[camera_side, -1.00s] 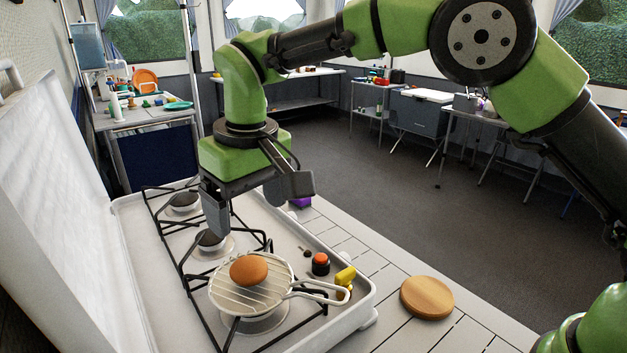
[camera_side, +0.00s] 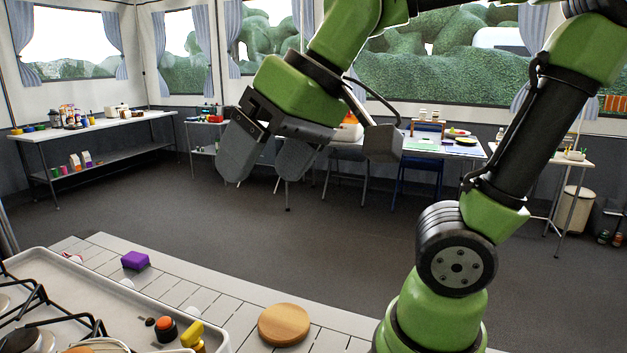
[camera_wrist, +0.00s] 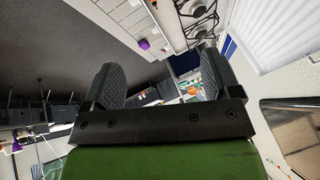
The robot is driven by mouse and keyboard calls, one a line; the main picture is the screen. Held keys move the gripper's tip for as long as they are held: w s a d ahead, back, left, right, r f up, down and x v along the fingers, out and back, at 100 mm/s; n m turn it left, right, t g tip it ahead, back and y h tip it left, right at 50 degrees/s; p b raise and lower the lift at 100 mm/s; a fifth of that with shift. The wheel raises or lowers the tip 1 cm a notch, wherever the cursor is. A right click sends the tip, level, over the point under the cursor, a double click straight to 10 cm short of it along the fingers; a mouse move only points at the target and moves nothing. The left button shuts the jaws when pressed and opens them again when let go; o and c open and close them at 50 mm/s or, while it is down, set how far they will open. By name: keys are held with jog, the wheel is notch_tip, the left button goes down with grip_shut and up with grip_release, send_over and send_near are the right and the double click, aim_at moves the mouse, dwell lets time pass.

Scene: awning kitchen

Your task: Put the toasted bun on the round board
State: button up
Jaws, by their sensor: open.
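My gripper (camera_side: 262,172) is open and empty, raised high above the floor and well above the counter. Both its fingers also show apart in the wrist view (camera_wrist: 160,70). The round wooden board (camera_side: 284,324) lies flat and bare on the slatted counter, below and slightly right of my gripper in the side view. Only an orange-brown sliver of what looks like the toasted bun (camera_side: 78,350) shows at the bottom edge of the side view, by the wire rack (camera_side: 105,345). The rest of it is cut off. I cannot make out the bun in the wrist view.
The stove tray (camera_side: 100,292) with black pan supports fills the lower left. A black jar with an orange top (camera_side: 166,329) and a yellow item (camera_side: 192,334) stand at its right. A purple block (camera_side: 135,260) lies on the counter behind. Slats around the board are clear.

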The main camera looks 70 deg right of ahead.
jog(key=shift+o, duration=0.5)
jog(key=shift+m+t, duration=0.6)
jog(key=s, duration=0.1)
jog(key=s+d+f, duration=0.1)
jog(key=s, duration=0.1)
jog(key=s+f, duration=0.1)
jog(key=shift+s+d+f, duration=0.15)
jog(key=shift+s, duration=0.25)
